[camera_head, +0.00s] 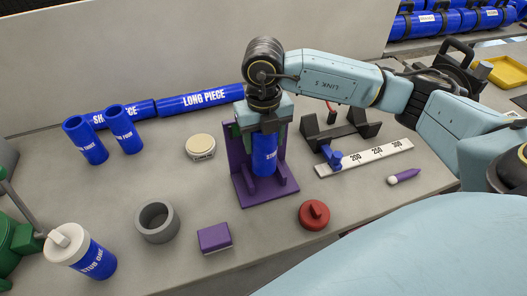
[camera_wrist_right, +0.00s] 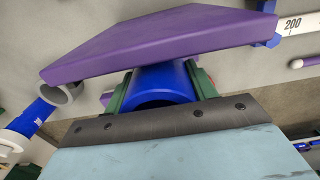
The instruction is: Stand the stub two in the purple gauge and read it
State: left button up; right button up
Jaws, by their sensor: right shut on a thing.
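The purple gauge (camera_head: 234,150) stands on the bench near the middle, with an upright back plate and a base. A blue stub (camera_head: 264,155) stands upright in front of its back plate. My right gripper (camera_head: 262,128) comes from above and is shut on this stub's upper part. In the right wrist view the blue stub (camera_wrist_right: 165,82) sits between the green fingers, beside the purple plate (camera_wrist_right: 160,40). Its label is mostly hidden, and I cannot tell whether its foot touches the gauge base. My left gripper is not in view.
A white ruler (camera_head: 365,159) is at right.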

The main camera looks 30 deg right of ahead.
aim_at(264, 154)
jog(key=shift+f, duration=2.45)
jog(key=shift+f, duration=0.1)
jog(key=o, duration=1.1)
notch_tip(264, 154, up, 12)
jog(key=shift+r+b, duration=0.1)
jog(key=shift+b, duration=0.2)
